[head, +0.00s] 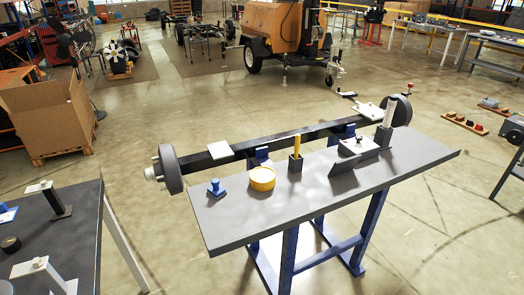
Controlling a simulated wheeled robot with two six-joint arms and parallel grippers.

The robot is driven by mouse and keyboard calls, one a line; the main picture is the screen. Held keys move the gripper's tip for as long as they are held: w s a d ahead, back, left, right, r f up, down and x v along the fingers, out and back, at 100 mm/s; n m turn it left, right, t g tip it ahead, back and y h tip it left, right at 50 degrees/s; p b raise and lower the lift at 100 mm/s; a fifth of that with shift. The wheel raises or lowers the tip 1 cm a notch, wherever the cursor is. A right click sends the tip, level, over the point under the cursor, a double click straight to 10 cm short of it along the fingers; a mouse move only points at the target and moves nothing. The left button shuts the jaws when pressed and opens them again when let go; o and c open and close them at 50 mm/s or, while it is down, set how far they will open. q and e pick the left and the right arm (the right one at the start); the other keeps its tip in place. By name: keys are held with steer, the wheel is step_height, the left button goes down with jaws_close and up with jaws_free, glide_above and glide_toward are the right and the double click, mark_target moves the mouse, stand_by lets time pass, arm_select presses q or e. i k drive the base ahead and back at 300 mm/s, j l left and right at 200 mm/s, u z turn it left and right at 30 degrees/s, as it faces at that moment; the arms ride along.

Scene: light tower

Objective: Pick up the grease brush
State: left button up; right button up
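A grey workbench (335,197) with blue legs stands in the middle of the view. A yellow upright handle (297,145) stands in a small dark holder (295,164) on the bench; it may be the grease brush, but its lower end is hidden in the holder. A round yellow tin (262,178) sits to its left. A white upright cylinder (390,112) stands in another dark holder (383,136) to the right. Neither of my grippers shows in the head view.
A blue knobbed piece (216,188) and a dark angle bracket (354,176) are on the bench. A long axle (285,138) with round hubs lies along its far side. A dark table (75,240) stands at left. Open floor surrounds the bench.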

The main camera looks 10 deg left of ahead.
mark_target(297, 145)
steer(key=i+l+u, duration=0.1)
steer(key=u, duration=0.3)
steer(key=l+u, duration=0.4)
steer(key=i+l+u, duration=0.1)
steer(key=u, duration=0.35)
steer(key=l+u, duration=0.4)
